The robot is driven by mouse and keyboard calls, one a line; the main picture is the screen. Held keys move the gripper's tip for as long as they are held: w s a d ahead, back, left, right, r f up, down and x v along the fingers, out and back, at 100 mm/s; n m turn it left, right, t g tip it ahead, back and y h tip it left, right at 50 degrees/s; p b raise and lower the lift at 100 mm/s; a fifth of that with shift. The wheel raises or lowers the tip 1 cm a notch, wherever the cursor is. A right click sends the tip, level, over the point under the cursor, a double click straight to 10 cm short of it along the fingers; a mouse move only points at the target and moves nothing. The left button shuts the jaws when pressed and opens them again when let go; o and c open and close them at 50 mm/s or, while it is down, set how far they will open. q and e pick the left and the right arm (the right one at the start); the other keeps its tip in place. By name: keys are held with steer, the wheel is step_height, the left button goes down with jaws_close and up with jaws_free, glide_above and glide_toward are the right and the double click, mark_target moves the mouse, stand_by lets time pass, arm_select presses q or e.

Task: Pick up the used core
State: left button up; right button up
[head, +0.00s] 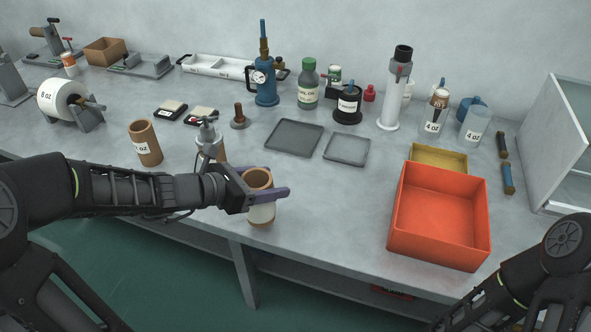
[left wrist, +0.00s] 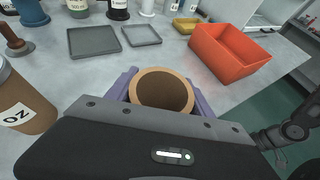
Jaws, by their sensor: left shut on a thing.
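The used core (head: 260,181) is a brown cardboard tube with a pale label band, open at the top. My left gripper (head: 265,193) is shut on it, with one purple finger on each side, near the table's front edge. In the left wrist view the core's open rim (left wrist: 163,91) shows between the fingers, and its inside looks dark and empty. The core looks upright; whether its base touches the table I cannot tell. The right arm shows at the lower right of the head view, but its gripper is out of view.
A red open bin (head: 403,248) stands to the right on the grey table, with a yellow tray (head: 438,158) behind it. Two flat grey trays (head: 294,137) lie behind the core. Another brown core (head: 145,143) stands to the left. Bare table lies between core and bin.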

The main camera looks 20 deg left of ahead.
arm_select(q)
steer(key=s+a, duration=0.1)
steer(key=s, duration=0.1)
steer(key=s+a, duration=0.2)
steer(key=shift+s+a, duration=0.3)
steer(key=shift+s, duration=0.05)
stand_by(0.3)
